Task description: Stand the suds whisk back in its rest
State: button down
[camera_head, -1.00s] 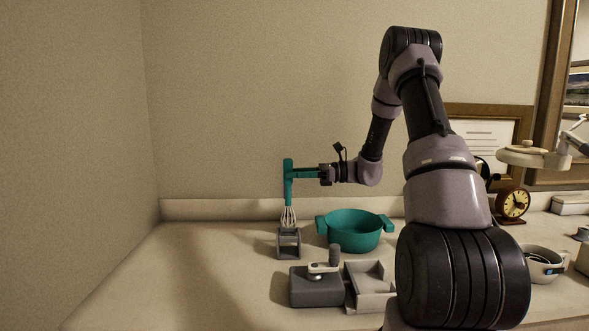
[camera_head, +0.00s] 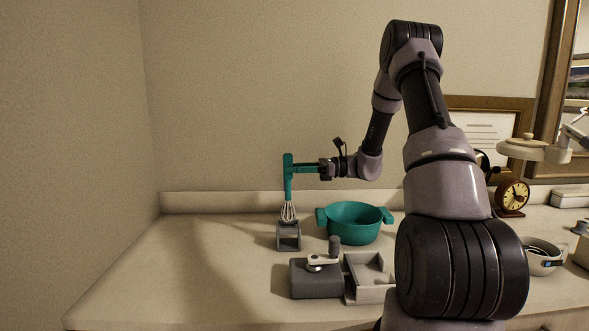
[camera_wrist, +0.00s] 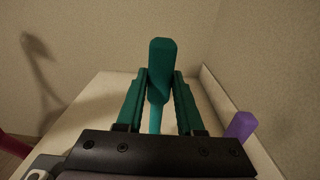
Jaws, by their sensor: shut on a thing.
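The suds whisk has a teal handle (camera_head: 288,188) and pale wires (camera_head: 288,212). It hangs upright, wires down. My gripper (camera_head: 294,168) has teal fingers and is shut on the upper handle, reaching in from the right. In the wrist view the handle (camera_wrist: 160,62) stands between the two fingers (camera_wrist: 158,100). The rest, a small grey open-framed stand (camera_head: 289,236), is on the counter directly below the whisk. The wire tips are at the stand's top in the head view; I cannot tell whether they are inside it or touching it.
A teal two-handled pot (camera_head: 353,224) stands right of the stand. A grey box with a knob (camera_head: 316,280) and a light grey tray (camera_head: 368,280) are in front. A clock (camera_head: 512,197) and white bowl (camera_head: 540,258) are further right. The counter's left side is clear.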

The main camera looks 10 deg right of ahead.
jog(key=shift+f, duration=4.15)
dwell(1.8)
jog(key=shift+c, duration=2.3)
grip_release()
jog(key=shift+d, duration=0.1)
